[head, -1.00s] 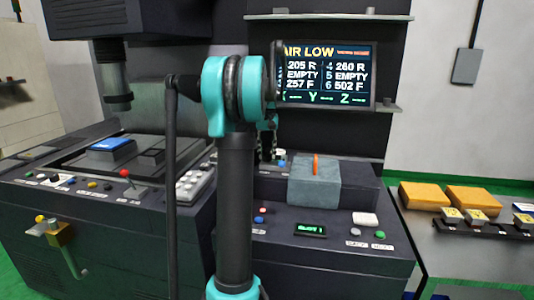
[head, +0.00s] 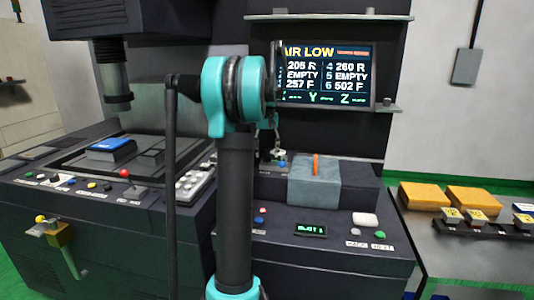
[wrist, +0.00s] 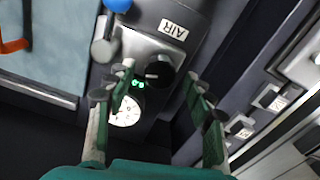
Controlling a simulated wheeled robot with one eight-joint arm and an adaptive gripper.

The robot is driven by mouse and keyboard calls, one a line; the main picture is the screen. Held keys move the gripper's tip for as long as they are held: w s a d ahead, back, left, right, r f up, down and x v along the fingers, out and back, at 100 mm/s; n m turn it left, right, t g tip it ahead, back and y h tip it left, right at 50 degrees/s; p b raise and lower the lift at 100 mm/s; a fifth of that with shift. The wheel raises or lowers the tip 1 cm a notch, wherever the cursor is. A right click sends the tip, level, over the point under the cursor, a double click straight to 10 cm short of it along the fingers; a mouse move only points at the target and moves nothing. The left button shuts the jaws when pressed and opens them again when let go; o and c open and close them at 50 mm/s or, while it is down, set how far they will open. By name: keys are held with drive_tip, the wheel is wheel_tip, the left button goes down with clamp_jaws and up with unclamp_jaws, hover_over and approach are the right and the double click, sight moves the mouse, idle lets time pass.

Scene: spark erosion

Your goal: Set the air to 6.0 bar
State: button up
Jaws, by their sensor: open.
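In the wrist view the air unit, marked AIR (wrist: 174,29), carries a black round knob (wrist: 158,74), a small green-lit readout (wrist: 138,84) and a white dial gauge (wrist: 125,111). The readout's digits and the needle are too small to read surely. My gripper (wrist: 158,82) is open, its two green fingers apart on either side of the knob in the picture; I cannot tell whether they touch it. A blue ball (wrist: 118,4) on a grey lever sits beside the unit. In the head view the screen (head: 325,75) reads AIR LOW; my arm hides much of the air unit.
A grey block with an orange strip (head: 315,181) stands right of the air unit. A panel with buttons (head: 310,230) lies in front. Yellow blocks (head: 472,200) lie on the right-hand bench.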

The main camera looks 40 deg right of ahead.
sight(267, 154)
wheel_tip(267, 154, up, 11)
drive_tip(key=shift+r, duration=0.2)
idle(0.6)
